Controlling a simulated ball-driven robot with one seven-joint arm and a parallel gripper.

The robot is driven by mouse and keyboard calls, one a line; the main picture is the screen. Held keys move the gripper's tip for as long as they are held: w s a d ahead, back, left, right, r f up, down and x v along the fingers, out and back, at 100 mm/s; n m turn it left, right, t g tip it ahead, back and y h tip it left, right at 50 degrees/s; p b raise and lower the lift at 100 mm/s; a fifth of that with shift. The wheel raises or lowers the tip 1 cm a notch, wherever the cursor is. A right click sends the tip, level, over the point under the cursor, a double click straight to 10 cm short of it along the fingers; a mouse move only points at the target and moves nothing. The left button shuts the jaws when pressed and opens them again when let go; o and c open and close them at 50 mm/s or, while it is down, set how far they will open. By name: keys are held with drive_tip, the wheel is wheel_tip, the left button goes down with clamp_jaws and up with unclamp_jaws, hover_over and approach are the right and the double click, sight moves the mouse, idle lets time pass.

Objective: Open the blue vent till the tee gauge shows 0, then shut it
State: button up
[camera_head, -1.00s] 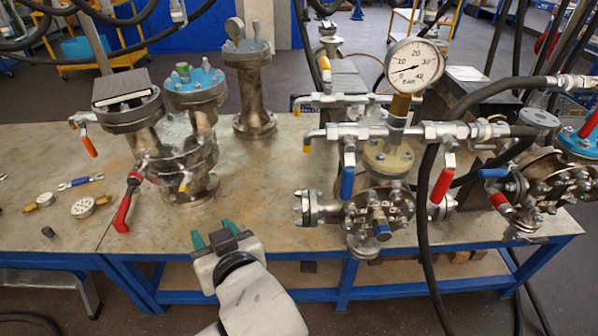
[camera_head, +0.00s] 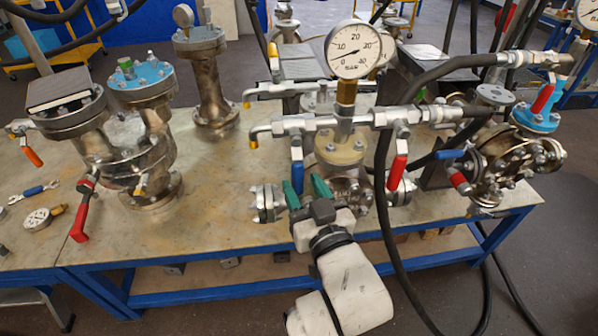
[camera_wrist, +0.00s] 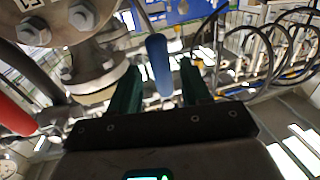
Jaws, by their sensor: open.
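The blue vent lever (camera_head: 297,171) hangs straight down from the left end of the valve line. The tee gauge (camera_head: 353,50) stands on a brass stem above it. Its needle seems to point low on the left side of the dial; the exact reading is too small to tell. My gripper (camera_head: 306,190) is open, its green fingers pointing up at the lever's lower end. In the wrist view the blue lever (camera_wrist: 158,66) shows between the two fingers (camera_wrist: 158,85), apart from both. How deep it sits between them I cannot tell.
A red lever (camera_head: 397,172) hangs right of the vent lever. A black hose (camera_head: 383,200) drops in front of the table there. Flanged vessels (camera_head: 145,120) with a red-handled lever (camera_head: 82,210) stand at left. The bench top (camera_head: 222,185) between is clear.

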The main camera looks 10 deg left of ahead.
sight(300, 183)
drive_tip(key=shift+x, duration=1.55)
drive_tip(key=shift+s, duration=0.1)
clamp_jaws()
